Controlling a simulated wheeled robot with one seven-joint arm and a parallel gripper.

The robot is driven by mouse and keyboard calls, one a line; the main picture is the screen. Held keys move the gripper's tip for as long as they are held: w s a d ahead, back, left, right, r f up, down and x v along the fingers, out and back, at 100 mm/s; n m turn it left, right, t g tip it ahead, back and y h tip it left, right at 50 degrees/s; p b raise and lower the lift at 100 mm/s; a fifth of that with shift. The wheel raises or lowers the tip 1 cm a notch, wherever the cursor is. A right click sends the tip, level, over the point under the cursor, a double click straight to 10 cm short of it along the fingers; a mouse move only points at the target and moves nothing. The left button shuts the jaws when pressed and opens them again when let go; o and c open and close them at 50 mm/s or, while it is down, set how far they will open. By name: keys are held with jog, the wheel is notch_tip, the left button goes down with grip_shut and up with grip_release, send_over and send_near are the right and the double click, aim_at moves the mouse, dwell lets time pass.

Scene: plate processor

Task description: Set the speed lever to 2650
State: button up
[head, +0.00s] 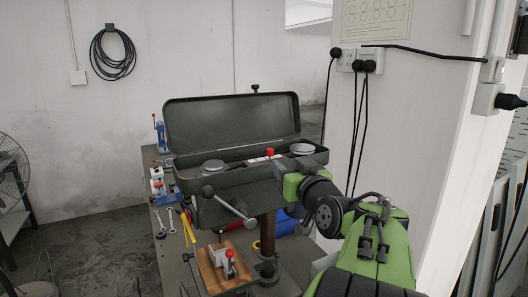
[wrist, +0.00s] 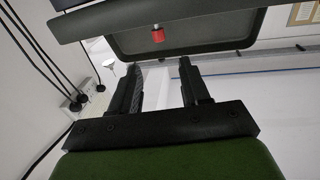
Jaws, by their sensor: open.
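The drill press (head: 245,185) stands on the bench with its dark green lid (head: 230,118) raised. Inside its open housing, a small red knob (head: 269,152) rises beside a pale label strip between two grey pulleys; I take it for the speed lever's knob. The strip's figures are too small to read. In the wrist view, the red knob (wrist: 158,34) shows beyond my gripper (wrist: 160,65), roughly in line with the gap between the fingers. The fingers are open, empty and apart from the knob. In the head view my gripper is at the housing's right end, its fingers hard to make out.
A left pulley (head: 212,167) and a right pulley (head: 302,149) flank the knob. A feed handle (head: 232,206) juts from the front. A wooden board (head: 215,270) with a clamp lies below. Black cables (head: 362,130) hang on the wall behind my arm.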

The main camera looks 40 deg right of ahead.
aim_at(272, 151)
jog(key=p+x, duration=0.3)
jog(key=x, duration=1)
jog(key=shift+w+d, duration=0.15)
grip_shut()
